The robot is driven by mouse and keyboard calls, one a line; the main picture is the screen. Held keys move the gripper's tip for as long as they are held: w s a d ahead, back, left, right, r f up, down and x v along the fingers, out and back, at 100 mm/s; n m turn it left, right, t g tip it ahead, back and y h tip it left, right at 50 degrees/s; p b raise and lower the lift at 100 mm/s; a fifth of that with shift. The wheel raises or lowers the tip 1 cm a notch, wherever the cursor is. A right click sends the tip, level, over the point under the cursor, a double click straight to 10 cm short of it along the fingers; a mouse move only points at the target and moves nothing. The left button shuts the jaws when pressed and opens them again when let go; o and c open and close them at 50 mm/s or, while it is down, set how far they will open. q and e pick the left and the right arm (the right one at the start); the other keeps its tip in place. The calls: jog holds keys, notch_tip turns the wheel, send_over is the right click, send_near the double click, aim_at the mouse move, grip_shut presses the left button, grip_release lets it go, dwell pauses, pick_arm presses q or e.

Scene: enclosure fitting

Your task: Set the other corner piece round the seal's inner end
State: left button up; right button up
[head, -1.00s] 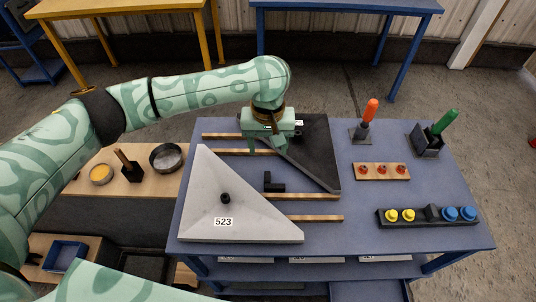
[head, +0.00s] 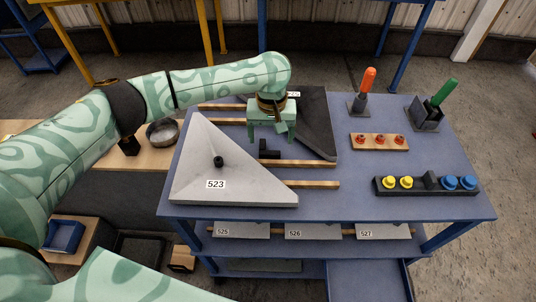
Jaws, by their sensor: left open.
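A small black L-shaped piece (head: 268,152), which looks like a corner piece, lies on the cart top between a grey triangular panel (head: 243,187) marked 523 and a black triangular panel (head: 316,115). My left gripper (head: 271,138) is open and empty, pointing down just behind and above the L-shaped piece. It hides part of the black panel. I cannot make out the seal or its inner end. My right gripper is not in view.
Wooden strips (head: 315,184) lie under and beside the panels. To the right stand an orange-handled tool (head: 368,78), a green-handled tool (head: 440,93), a board with red parts (head: 379,142) and a black rack (head: 425,191) with yellow and blue parts.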

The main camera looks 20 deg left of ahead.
aim_at(270, 152)
pick_arm(q)
jog(key=shift+f, duration=0.3)
jog(key=f+b, duration=0.1)
jog(key=f, duration=0.1)
jog(key=s+f+b, duration=0.1)
jog(key=f+b, duration=0.1)
jog(key=shift+f, duration=0.4)
jog(key=shift+w+f, duration=0.1)
jog(key=shift+f, duration=0.1)
jog(key=shift+r, duration=0.15)
jog(key=c, duration=1.1)
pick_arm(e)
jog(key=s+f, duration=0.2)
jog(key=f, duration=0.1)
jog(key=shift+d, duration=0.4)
pick_arm(q)
jog(key=shift+c, duration=0.2)
